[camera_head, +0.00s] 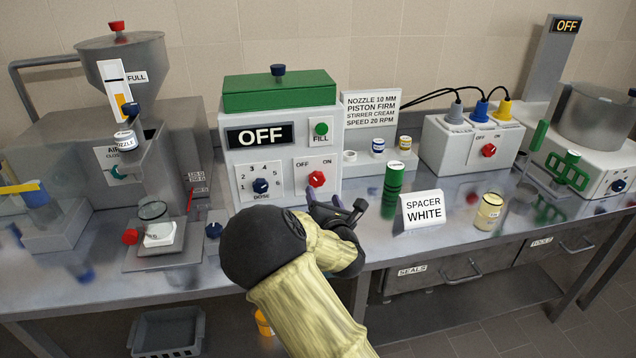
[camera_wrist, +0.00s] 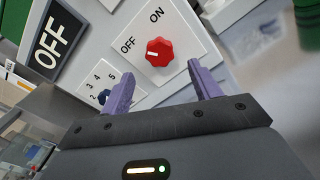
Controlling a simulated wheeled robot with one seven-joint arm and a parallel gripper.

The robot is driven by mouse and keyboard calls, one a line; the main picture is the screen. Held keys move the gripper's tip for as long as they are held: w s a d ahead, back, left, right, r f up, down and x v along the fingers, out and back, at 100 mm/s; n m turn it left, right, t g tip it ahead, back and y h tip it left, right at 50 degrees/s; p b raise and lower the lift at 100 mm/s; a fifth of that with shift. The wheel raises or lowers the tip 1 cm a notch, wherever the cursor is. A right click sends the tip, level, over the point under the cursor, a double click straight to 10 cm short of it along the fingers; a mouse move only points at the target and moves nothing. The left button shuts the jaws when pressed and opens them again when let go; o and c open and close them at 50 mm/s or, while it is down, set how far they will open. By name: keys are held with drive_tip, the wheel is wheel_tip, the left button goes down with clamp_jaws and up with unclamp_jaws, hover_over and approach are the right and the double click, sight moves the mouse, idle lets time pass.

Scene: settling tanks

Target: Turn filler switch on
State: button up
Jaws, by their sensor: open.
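The filler control box (camera_head: 280,150) is white with a green lid, and its black display (camera_head: 260,136) reads OFF. Its red switch knob (camera_head: 317,179) sits on a plate marked OFF and ON at the lower right of the front. In the wrist view the knob (camera_wrist: 159,51) has its white mark on the side toward OFF. My gripper (camera_head: 333,204) is in front of the box, just below the knob. In the wrist view its purple fingers (camera_wrist: 162,80) are open and empty, spread either side below the knob and apart from it.
A blue dose knob (camera_head: 261,186) and a green FILL button (camera_head: 320,129) share the box front. Another box (camera_head: 470,146) has a similar red knob (camera_head: 488,150). A hopper machine (camera_head: 125,70) stands left.

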sight(318, 182)
drive_tip(key=x, duration=0.7)
drive_tip(key=shift+w+p, duration=0.15)
drive_tip(key=shift+p, duration=0.15)
drive_tip(key=c, duration=1)
